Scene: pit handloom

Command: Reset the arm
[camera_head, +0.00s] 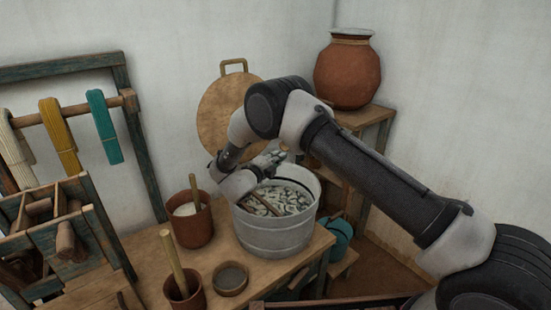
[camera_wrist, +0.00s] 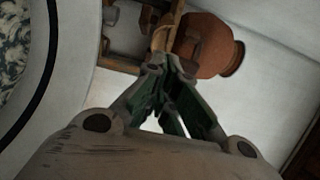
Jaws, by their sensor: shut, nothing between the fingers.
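My arm reaches in from the right in the head view and bends down over the table. My gripper (camera_head: 282,149) is just above the back rim of a grey metal bucket (camera_head: 272,238). In the wrist view its fingers (camera_wrist: 157,64) come together at the tips. The gripper is shut and nothing shows held in it. The bucket's curved rim also shows at the left of the wrist view (camera_wrist: 48,75). The bucket holds a pale, mottled grey-green content with a wooden stick in it.
Brown pots (camera_head: 193,231) with sticks and a small bowl (camera_head: 230,279) share the wooden table. A round board (camera_head: 215,112) leans on the wall. A large clay jar (camera_head: 347,72) stands on a shelf behind the arm. A yarn rack (camera_head: 70,108) fills the left.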

